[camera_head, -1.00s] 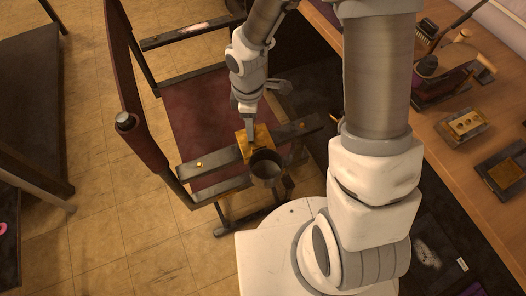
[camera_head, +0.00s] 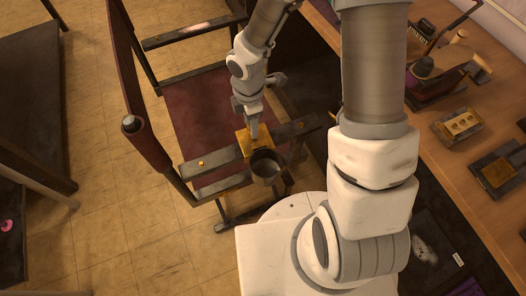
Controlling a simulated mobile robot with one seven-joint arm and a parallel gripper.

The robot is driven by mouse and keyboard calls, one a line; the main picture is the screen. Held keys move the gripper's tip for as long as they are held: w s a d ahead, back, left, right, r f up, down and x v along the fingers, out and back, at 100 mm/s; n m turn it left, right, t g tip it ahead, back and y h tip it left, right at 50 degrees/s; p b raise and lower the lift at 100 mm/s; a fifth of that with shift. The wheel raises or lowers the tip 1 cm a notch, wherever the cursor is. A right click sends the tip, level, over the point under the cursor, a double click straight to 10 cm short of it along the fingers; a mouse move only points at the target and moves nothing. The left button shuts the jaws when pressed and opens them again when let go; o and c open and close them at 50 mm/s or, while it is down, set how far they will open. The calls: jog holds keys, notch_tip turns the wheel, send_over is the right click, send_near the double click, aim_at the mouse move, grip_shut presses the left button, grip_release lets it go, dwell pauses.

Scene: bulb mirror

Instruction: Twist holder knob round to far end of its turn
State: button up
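My gripper (camera_head: 254,133) points down at the brass plate (camera_head: 243,143) on the dark frame's crossbars. Its tip is at or just above the plate, and I cannot tell whether it touches. The fingers are too small to tell open from shut. A dark round cup (camera_head: 266,165) sits at the front of the plate, with its open top toward me. No knob stands out clearly; the gripper may hide it. A small brass stud (camera_head: 201,163) shows on the bar left of the plate.
A wooden bench (camera_head: 440,160) with tools and small trays runs along the right. Tiled floor (camera_head: 110,235) is open at lower left.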

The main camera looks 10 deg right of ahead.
grip_shut()
